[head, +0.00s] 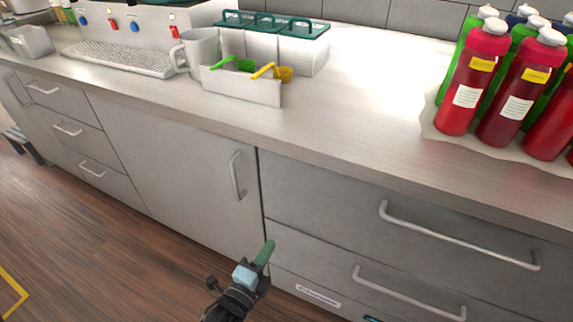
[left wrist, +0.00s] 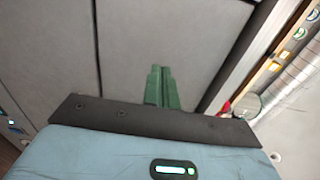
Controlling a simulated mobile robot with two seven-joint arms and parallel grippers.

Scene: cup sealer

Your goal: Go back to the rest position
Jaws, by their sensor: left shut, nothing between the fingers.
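My left gripper (head: 266,252) shows at the bottom middle of the head view, with green fingers and a pale blue body. It is low in front of the grey cabinet fronts, below the counter edge, and apart from the things on the counter. In the left wrist view its two green fingers (left wrist: 158,88) lie side by side, shut, with nothing between them. My right gripper is in neither view.
The counter (head: 370,110) holds red and green bottles (head: 470,85) at right, a white mug (head: 201,50), lidded containers (head: 270,45) and a holder with green and yellow scoops (head: 240,87). Drawer handles (head: 455,238) stick out near my gripper.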

